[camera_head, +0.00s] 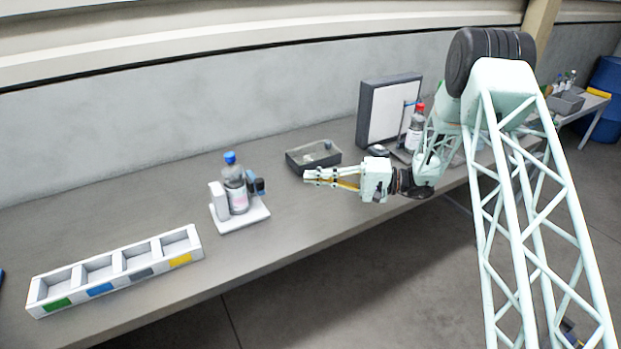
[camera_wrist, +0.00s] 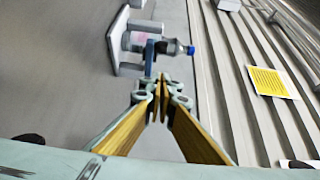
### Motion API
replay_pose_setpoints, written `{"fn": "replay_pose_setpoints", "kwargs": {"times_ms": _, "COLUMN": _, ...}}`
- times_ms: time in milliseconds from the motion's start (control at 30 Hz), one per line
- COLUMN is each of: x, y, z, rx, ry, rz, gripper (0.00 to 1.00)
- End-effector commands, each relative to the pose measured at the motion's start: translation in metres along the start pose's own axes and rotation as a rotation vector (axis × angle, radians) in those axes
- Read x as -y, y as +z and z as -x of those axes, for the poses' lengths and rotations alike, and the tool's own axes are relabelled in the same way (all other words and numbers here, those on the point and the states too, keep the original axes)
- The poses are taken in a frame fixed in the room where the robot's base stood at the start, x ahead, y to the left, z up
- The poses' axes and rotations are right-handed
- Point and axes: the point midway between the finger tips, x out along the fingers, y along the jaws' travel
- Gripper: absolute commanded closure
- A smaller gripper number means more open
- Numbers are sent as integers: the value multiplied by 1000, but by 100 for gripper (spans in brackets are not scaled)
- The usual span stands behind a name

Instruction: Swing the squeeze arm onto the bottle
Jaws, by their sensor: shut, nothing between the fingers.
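A clear bottle with a blue cap (camera_head: 236,190) stands upright on a white labeller base (camera_head: 245,218), beside a white upright block. The squeeze arm (camera_head: 257,185), dark with a blue part, stands at the bottle's right side; I cannot tell whether it touches the bottle. In the wrist view the bottle (camera_wrist: 172,47) lies sideways in the picture, and the blue squeeze arm (camera_wrist: 150,57) crosses in front of it, just beyond my fingertips. My gripper (camera_head: 308,176) is shut and empty, to the right of the labeller and apart from it in the head view; its fingertips also show in the wrist view (camera_wrist: 161,92).
A dark tray (camera_head: 314,163) sits behind my gripper. A white bin with several coloured compartments (camera_head: 116,270) lies at the left. A red-capped bottle (camera_head: 415,130) and a framed panel (camera_head: 388,110) stand at the right. The table (camera_head: 180,215) between bin and labeller is clear.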

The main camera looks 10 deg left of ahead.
Motion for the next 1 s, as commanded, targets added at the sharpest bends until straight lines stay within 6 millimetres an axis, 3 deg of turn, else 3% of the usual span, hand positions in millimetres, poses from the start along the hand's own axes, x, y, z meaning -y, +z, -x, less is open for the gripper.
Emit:
{"fn": "replay_pose_setpoints", "kwargs": {"times_ms": 667, "x": 0, "y": 1, "z": -84, "rx": 2, "ry": 0, "rz": 1, "gripper": 100}}
{"fn": "replay_pose_setpoints", "kwargs": {"times_ms": 1000, "x": 0, "y": 23, "z": -108, "rx": 1, "ry": 0, "rz": 0, "gripper": 100}}
